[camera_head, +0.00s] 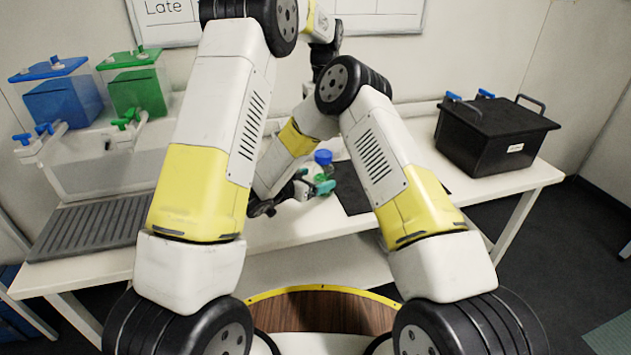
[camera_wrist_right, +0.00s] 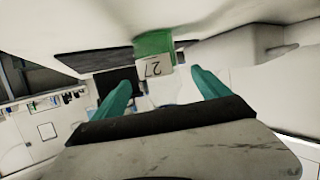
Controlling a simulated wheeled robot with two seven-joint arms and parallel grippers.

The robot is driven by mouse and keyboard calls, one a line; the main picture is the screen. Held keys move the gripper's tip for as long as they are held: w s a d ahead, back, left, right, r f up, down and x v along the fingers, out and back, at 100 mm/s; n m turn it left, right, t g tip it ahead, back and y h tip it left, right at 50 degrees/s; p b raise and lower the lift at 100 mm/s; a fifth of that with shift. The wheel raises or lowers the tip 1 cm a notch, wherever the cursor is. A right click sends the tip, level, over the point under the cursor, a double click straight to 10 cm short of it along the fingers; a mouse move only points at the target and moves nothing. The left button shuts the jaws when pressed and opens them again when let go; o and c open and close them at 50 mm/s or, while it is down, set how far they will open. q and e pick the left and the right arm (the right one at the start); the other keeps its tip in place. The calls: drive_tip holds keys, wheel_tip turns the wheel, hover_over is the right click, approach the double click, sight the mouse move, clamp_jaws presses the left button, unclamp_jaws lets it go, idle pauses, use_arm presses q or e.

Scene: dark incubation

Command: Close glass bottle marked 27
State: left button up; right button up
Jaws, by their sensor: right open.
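In the right wrist view, a small item with a white label marked 27, the bottle (camera_wrist_right: 154,66), shows upside down, with green beside the label. It lies between and beyond the two teal fingers of my right gripper (camera_wrist_right: 162,88), which are apart with nothing between their tips. In the head view, my right gripper (camera_head: 322,182) is low over the bench, close beside a blue cap (camera_head: 323,157). I cannot tell whether the cap sits on the bottle, as the hand and arm hide much there. My left gripper is not visible.
The white bench (camera_head: 285,235) bears a dark mat (camera_head: 350,190) by the gripper. A black lidded box (camera_head: 497,137) stands at the right. Blue (camera_head: 62,98) and green (camera_head: 138,90) containers and a grey ribbed tray (camera_head: 90,228) are at the left. The front bench between them is mostly clear.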

sight(329, 175)
drive_tip(key=shift+s+a, duration=0.1)
drive_tip(key=shift+s, duration=0.15)
drive_tip(key=shift+x, duration=3.95)
clamp_jaws()
